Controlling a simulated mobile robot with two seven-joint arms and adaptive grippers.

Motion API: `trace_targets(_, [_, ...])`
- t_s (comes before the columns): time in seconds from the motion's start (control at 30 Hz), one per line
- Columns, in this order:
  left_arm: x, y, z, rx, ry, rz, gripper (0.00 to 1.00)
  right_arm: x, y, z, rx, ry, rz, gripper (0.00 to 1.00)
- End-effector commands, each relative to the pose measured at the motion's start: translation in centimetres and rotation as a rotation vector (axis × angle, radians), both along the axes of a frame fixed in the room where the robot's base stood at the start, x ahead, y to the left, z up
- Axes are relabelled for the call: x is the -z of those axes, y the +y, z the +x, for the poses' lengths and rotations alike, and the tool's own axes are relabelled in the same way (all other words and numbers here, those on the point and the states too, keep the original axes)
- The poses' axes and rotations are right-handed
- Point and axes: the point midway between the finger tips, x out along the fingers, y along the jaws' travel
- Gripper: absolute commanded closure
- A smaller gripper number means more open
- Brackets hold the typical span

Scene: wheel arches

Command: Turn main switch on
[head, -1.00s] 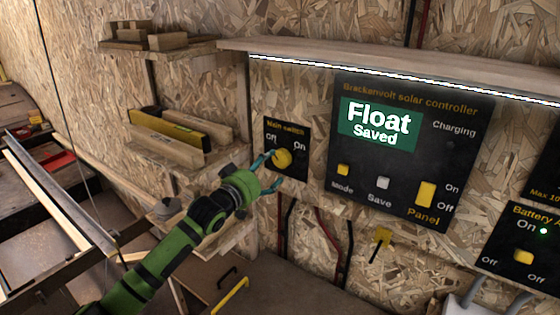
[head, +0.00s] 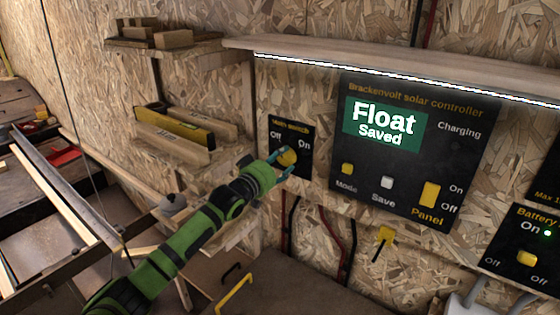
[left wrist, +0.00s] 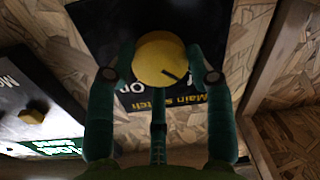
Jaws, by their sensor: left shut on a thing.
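The main switch is a round yellow knob (head: 288,157) on a black plate (head: 305,166) marked "Main switch", with "Off" at left and "On" at right. My left gripper (head: 283,164) is at the knob, one teal finger on either side, shut on it. In the left wrist view the knob (left wrist: 156,60) sits between the two fingers (left wrist: 160,74). A short dark mark on its face points toward the lower right there, to the word "Main". My right gripper is not in view.
The solar controller panel (head: 460,165) right of the switch reads "Float Saved". A wooden ledge (head: 400,68) with a light strip runs above. Shelves (head: 205,160) with a yellow level (head: 185,128) stand at left. A yellow-tagged part (head: 385,235) hangs below the panel.

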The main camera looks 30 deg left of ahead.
Motion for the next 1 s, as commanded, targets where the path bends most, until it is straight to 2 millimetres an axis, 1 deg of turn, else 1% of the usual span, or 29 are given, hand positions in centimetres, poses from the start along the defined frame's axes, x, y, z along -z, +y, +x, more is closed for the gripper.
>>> trace_targets(0.03, [-0.37,0.10,0.02,-0.001,-0.007,0.001,0.80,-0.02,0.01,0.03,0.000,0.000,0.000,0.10])
trace_targets(0.23, [-0.51,0.13,0.03,-0.001,-0.014,0.033,0.80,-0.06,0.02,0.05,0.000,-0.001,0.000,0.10])
trace_targets(0.43, [-0.67,0.15,0.05,-0.002,-0.031,0.132,0.80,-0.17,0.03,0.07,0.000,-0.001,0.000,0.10])
trace_targets(0.67, [-0.77,0.11,0.04,-0.002,-0.061,0.326,0.80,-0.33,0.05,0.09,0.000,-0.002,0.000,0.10])
trace_targets(1.0, [-0.89,0.00,0.05,-0.003,-0.109,0.647,0.80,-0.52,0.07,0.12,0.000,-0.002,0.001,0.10])
